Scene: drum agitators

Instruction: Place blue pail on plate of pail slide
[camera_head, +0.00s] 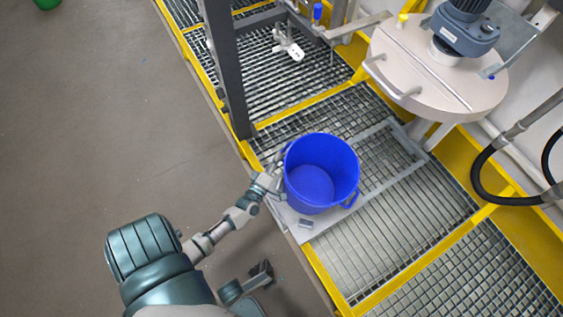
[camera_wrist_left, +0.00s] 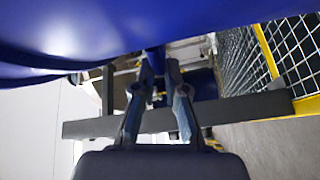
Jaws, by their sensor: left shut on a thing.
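The blue pail (camera_head: 321,187) is upright and empty, over the light grey plate (camera_head: 303,234) of the pail slide near the walkway's yellow edge. Whether its base touches the plate is hidden. My left gripper (camera_head: 272,184) is shut on the pail's left side handle. In the left wrist view, the fingers (camera_wrist_left: 160,72) close on a narrow blue part under the pail's large blue wall (camera_wrist_left: 90,28). A dark jointed part, seemingly my right gripper (camera_head: 262,272), shows low in the head view, apart from the pail; its jaws are unclear.
The slide's grey rails (camera_head: 385,185) run over the grating toward a round pale drum lid (camera_head: 440,70) with a motor. A dark post (camera_head: 229,70) stands left of the pail. A black hose (camera_head: 480,180) is at right. The brown floor (camera_head: 80,120) is mostly clear.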

